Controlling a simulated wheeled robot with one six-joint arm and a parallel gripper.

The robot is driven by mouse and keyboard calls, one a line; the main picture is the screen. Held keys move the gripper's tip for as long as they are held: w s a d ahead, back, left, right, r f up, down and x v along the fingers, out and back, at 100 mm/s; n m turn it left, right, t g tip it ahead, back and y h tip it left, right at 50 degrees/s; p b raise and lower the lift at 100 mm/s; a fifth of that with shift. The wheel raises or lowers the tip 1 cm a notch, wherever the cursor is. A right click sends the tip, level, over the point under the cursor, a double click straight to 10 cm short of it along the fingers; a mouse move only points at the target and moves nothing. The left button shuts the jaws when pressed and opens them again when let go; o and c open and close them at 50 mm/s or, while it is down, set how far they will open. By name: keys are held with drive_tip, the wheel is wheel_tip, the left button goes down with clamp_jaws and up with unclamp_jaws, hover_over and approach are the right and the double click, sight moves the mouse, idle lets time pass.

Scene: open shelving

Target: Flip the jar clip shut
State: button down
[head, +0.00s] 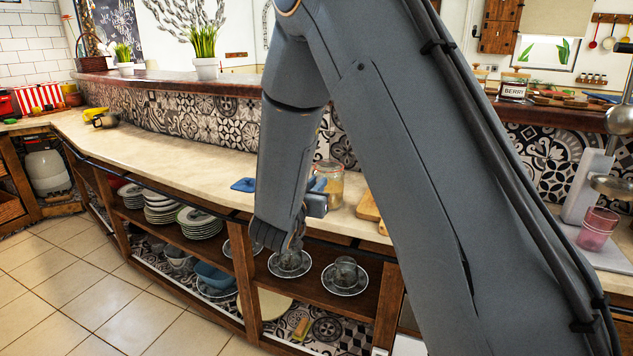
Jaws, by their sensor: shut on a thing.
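The glass jar (330,183) stands upright on the pale counter, near its front edge, in the middle of the head view. It holds something tan. My gripper (317,196) is at the jar's left front side, shut on the jar clip. The clip itself is too small and too hidden behind my gripper to make out, so its angle cannot be told.
A blue item (243,185) lies on the counter left of my arm, and wooden boards (369,208) lie right of the jar. Below, open shelves hold cups on saucers (345,275) and stacked plates (198,223). The counter (170,155) farther left is mostly clear.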

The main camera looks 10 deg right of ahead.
drive_tip(key=shift+w+d+r+g+y+p, duration=0.1)
drive_tip(key=shift+r+g+y+p, duration=0.3)
drive_tip(key=shift+p, duration=0.8)
drive_tip(key=shift+w+d+r+g+y+p, duration=0.15)
drive_tip(key=shift+r+g+p, duration=0.3)
drive_tip(key=shift+p, duration=0.75)
drive_tip(key=g+p, duration=0.1)
drive_tip(key=p, duration=0.2)
drive_tip(key=g+y+p, duration=0.1)
drive_tip(key=p, duration=0.2)
drive_tip(key=shift+w+d+r, duration=0.15)
drive_tip(key=shift+w+r, duration=0.05)
drive_tip(key=shift+w, duration=0.15)
drive_tip(key=shift+g+y, duration=0.25)
drive_tip(key=shift+w, duration=0.1)
drive_tip(key=c, duration=1.7)
unclamp_jaws()
drive_tip(key=shift+b+v, duration=0.5)
drive_tip(key=shift+v, duration=3.4)
